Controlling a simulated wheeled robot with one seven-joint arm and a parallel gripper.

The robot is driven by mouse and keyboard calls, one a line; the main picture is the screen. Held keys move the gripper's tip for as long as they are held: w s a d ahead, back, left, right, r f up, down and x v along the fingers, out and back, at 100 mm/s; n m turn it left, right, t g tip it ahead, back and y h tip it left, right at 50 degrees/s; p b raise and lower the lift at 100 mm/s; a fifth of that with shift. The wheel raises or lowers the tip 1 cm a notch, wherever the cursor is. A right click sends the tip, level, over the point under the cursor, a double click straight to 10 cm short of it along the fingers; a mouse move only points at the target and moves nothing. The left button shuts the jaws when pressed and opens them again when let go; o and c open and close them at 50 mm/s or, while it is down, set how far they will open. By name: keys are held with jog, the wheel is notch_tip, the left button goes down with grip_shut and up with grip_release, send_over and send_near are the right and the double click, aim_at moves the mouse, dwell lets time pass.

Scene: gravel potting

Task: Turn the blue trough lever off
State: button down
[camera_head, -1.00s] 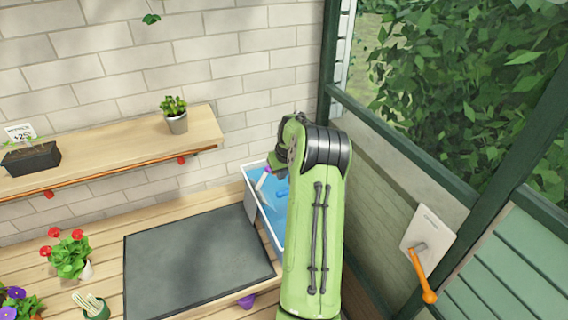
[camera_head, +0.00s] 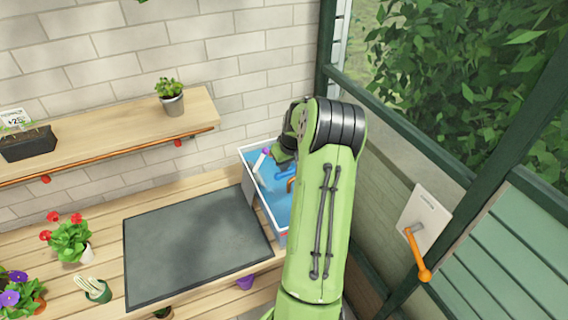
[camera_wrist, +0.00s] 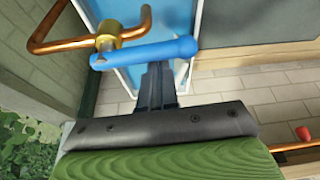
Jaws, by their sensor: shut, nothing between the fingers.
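The blue lever (camera_wrist: 145,53) sits on a brass valve on a copper pipe (camera_wrist: 65,45) in the wrist view, lying roughly crosswise. My gripper's fingers are hidden in the head view.
A dark mat (camera_head: 195,245) lies on the wooden bench left of the trough. A wooden shelf (camera_head: 120,135) with pots runs along the brick wall. A wall plate with an orange handle (camera_head: 418,258) is on the right. Potted flowers (camera_head: 70,240) stand at the left.

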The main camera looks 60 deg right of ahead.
aim_at(293, 172)
jog(key=s+n, duration=0.1)
jog(key=n, duration=0.1)
jog(key=s+a+n+y+b, duration=0.1)
jog(key=n, duration=0.1)
jog(key=s+n+y, duration=0.1)
jog(key=n, duration=0.1)
jog(key=s+n+y, duration=0.1)
jog(key=n, duration=0.1)
jog(key=shift+a+n, duration=0.2)
jog(key=shift+n, duration=0.1)
jog(key=s+n+p, duration=0.1)
jog(key=n, duration=0.1)
jog(key=s+d+n+g+y, duration=0.1)
jog(key=n, duration=0.2)
jog(key=s+n+y+p, duration=0.1)
jog(key=n, duration=0.1)
jog(key=shift+s+d+n+p, duration=0.3)
jog(key=shift+s+p, duration=0.05)
jog(key=shift+s, duration=0.05)
jog(key=shift+s+d, duration=0.1)
